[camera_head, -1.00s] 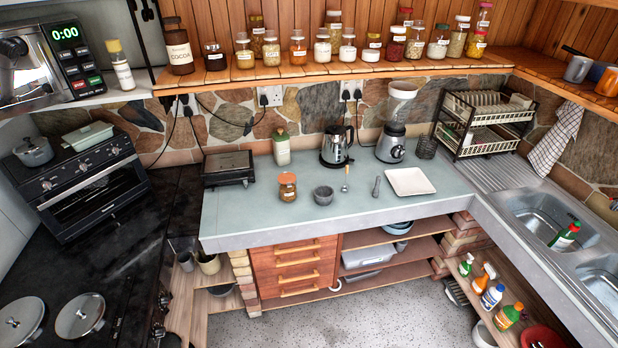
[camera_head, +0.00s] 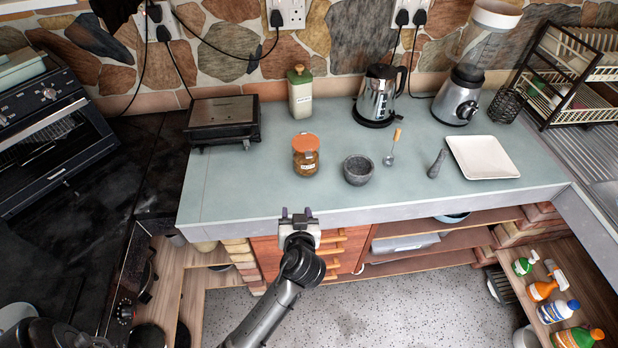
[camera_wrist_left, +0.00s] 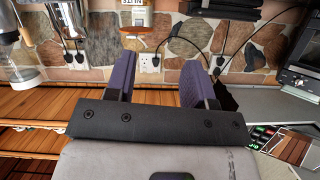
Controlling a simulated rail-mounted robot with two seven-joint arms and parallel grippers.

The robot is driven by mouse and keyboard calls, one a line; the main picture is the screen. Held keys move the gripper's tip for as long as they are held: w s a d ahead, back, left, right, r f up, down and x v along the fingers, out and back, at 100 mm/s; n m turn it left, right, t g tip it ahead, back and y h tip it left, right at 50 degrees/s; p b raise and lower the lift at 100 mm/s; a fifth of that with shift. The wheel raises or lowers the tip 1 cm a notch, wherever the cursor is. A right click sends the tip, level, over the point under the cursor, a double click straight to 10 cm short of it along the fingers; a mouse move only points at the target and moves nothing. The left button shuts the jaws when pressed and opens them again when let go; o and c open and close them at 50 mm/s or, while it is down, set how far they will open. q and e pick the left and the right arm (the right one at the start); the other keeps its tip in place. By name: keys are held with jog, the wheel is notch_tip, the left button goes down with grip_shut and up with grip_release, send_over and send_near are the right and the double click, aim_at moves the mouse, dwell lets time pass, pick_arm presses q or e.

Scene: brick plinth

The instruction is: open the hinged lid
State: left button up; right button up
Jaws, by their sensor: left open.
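A dark grill press (camera_head: 222,115) with a flat metallic top stands at the back left of the counter. Its top lies flat and looks shut; its hinge cannot be made out. A corner of a black appliance, likely the press, shows at the top of the left wrist view (camera_wrist_left: 232,9). My left gripper (camera_head: 297,212) is at the counter's front edge, pointing towards the back, to the right of and nearer than the press. Its purple fingers (camera_wrist_left: 156,68) are apart with nothing between them. My right gripper is not in view.
An orange-lidded jar (camera_head: 306,155) stands just beyond my left gripper. A stone mortar (camera_head: 357,170), green canister (camera_head: 300,92), kettle (camera_head: 381,95) and white plate (camera_head: 483,157) share the counter (camera_head: 240,190). The counter is clear in front of the press.

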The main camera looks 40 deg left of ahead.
pick_arm(q)
jog(key=w+n+t+y+b, duration=0.1)
jog(key=w+t+y+b, duration=0.1)
jog(key=w+b, duration=0.3)
jog(key=y+p, duration=0.1)
jog(key=p, duration=0.1)
send_near(306, 143)
jog(key=w+a+f, duration=0.1)
jog(key=w+a, duration=0.1)
jog(key=shift+w+a+f+n, duration=0.1)
jog(key=shift+w+a+n, duration=0.3)
jog(key=shift+a, duration=0.05)
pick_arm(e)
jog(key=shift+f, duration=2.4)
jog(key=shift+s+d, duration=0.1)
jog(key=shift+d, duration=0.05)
pick_arm(q)
jog(key=c, duration=0.3)
grip_shut()
